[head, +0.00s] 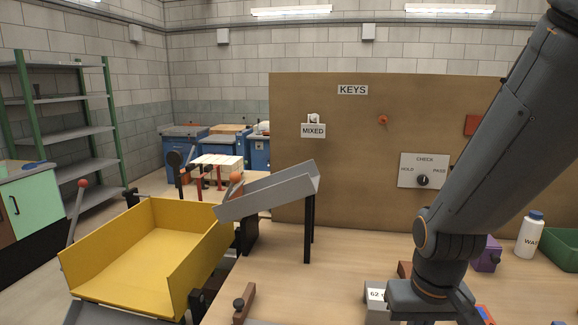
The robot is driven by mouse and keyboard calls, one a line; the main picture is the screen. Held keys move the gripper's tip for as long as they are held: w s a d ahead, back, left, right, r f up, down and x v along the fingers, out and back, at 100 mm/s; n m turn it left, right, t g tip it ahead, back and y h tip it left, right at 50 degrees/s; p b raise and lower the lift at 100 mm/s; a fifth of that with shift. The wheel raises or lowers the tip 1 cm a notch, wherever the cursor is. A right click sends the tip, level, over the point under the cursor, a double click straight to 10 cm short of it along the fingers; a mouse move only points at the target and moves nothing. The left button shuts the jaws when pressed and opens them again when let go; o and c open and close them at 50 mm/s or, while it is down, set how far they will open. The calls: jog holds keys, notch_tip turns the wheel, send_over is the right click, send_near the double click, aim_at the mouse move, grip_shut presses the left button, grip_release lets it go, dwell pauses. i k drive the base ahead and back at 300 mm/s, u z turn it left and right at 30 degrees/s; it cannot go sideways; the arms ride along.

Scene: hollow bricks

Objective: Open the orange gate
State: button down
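A grey sloping chute (268,196) stands on dark legs at the left of the wooden bench. An orange ball knob (236,178) sits at its lower left end, above a dark post. I cannot tell whether this knob belongs to the orange gate; no gate panel shows clearly. An orange-red plate (472,125) is on the brown board, partly hidden by my arm. My gripper (431,302) is low at the right over the bench, apart from the chute. Its fingers are not visible, so its opening and anything in it are hidden.
A yellow open tray (150,262) stands left of the bench, below the chute's end. The brown board (345,165) carries an orange knob (382,119) and a dial panel (424,171). A bottle (530,236) and green bin (561,247) stand right.

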aim_at(235, 178)
jog(key=z, duration=1.4)
jog(key=k, duration=1.15)
jog(key=u, duration=1.55)
jog(key=i, duration=1)
